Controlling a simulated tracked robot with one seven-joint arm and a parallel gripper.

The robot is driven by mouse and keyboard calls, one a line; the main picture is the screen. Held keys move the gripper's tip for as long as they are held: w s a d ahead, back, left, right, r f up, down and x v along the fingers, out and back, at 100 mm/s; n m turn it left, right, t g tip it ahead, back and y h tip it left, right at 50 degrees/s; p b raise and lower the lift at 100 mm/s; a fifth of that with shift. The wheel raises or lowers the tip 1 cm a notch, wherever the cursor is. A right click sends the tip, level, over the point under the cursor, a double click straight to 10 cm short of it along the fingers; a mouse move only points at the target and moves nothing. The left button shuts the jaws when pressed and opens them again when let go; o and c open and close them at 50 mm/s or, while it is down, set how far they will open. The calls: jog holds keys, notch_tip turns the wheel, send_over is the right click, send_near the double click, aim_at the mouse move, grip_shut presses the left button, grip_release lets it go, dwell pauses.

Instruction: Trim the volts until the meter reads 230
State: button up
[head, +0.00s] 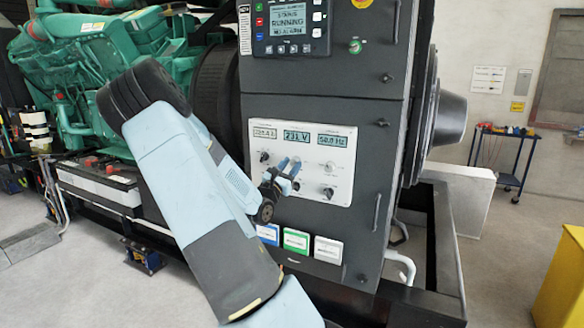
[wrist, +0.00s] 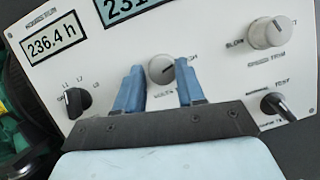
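The volt meter (head: 297,138) on the white control panel (head: 345,185) reads 231 V in the head view. In the wrist view the same meter (wrist: 122,8) is cut off at the top edge. The volts trim knob (wrist: 160,69) is a round grey-white knob with a pale pointer mark, and part of its label is covered by a finger. My gripper (head: 286,168) is at the panel below the meter. In the wrist view my gripper (wrist: 159,78) has its blue fingers apart, one each side of the knob, with gaps visible; contact is not seen.
The speed trim knob (wrist: 265,33) and a test switch (wrist: 277,106) are to the right; a black selector (wrist: 72,102) is to the left. An hours display (wrist: 54,39) reads 236.4 h. The frequency meter (head: 332,141) reads 50.0 Hz. The controller screen (head: 290,20) shows RUNNING.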

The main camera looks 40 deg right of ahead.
jog(key=c, duration=0.6)
jog(key=shift+w+n+t, duration=0.1)
jog(key=shift+n+t, duration=0.5)
jog(key=shift+n, duration=0.3)
jog(key=o, duration=0.8)
jog(key=shift+o, duration=1.2)
jog(key=v, duration=1.4)
jog(key=shift+r, duration=0.1)
